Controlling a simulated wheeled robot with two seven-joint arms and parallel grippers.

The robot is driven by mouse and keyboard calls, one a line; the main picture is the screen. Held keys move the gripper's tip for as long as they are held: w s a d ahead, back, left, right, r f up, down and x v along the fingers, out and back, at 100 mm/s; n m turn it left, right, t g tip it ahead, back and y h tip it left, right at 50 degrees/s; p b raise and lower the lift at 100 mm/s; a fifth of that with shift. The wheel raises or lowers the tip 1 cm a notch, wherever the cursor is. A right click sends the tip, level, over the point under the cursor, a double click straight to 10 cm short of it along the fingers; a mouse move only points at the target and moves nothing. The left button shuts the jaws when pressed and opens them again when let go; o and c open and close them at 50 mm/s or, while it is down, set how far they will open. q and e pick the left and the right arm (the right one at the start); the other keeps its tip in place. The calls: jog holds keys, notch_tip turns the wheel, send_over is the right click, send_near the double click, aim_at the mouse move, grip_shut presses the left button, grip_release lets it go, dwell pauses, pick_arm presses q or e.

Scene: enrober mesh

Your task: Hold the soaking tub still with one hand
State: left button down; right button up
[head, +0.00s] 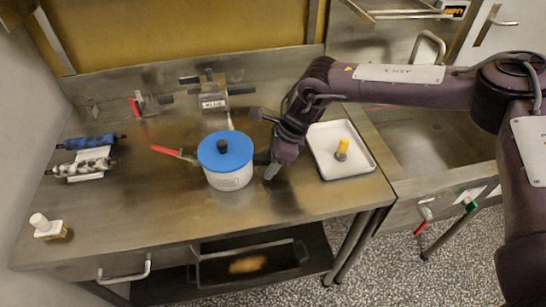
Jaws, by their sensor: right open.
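The soaking tub (229,180) is a round white tub with a blue lid (225,151) and a black knob, standing upright on the steel bench. My right gripper (267,166) is open and low at the tub's right side, with its fingertips close to the wall. I cannot tell whether they touch it. My left gripper is not in view.
A white tray (363,168) holding a yellow-topped piece (342,147) lies right of my gripper. A red-handled tool (176,153) lies left of the tub. Blue (92,142) and black-and-white (84,168) rollers lie at far left. The front bench middle is clear.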

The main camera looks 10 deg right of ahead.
grip_shut()
dwell(0.7)
